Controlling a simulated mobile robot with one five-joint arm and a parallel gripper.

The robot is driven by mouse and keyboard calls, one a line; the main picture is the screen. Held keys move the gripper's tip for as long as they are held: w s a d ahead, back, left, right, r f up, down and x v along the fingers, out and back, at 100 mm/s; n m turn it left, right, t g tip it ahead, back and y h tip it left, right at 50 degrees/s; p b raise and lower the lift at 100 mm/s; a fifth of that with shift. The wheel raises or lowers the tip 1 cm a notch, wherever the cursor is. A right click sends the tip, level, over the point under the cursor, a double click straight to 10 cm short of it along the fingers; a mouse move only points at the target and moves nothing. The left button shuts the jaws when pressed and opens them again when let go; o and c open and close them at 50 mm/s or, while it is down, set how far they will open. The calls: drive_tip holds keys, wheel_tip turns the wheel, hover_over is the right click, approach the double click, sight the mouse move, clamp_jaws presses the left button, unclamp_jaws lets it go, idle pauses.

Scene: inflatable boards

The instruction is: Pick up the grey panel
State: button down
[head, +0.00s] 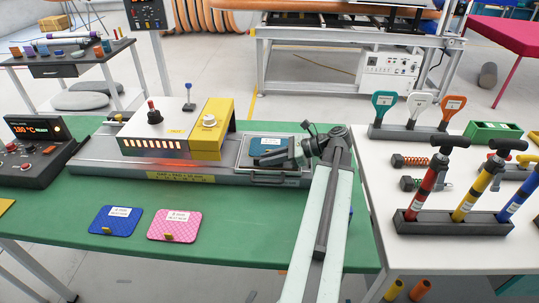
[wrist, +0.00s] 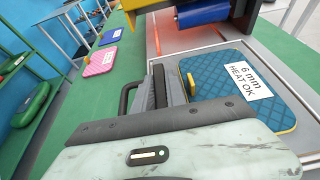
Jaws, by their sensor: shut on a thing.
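I see no clearly grey panel. A blue-teal quilted panel (head: 268,143) with a yellow edge and a white label lies in the tray (head: 241,160) of the long machine. In the wrist view its label reads "6 mm HEAT OK" (wrist: 240,80), and a yellow tab (wrist: 191,83) stands at its left edge. My gripper (head: 290,155) reaches over the tray's right part, beside the panel. In the wrist view its dark fingers (wrist: 167,85) are close together just left of the tab. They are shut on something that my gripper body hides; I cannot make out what.
A dark tray handle (wrist: 128,95) stands left of my fingers. The machine's yellow housing (head: 212,125) is left of the panel. A blue panel (head: 115,220) and a pink panel (head: 174,225) lie on the green table (head: 235,235). A pump rack (head: 455,225) stands right.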

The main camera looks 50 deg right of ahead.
wheel_tip(320, 180, up, 10)
drive_tip(key=p, duration=1)
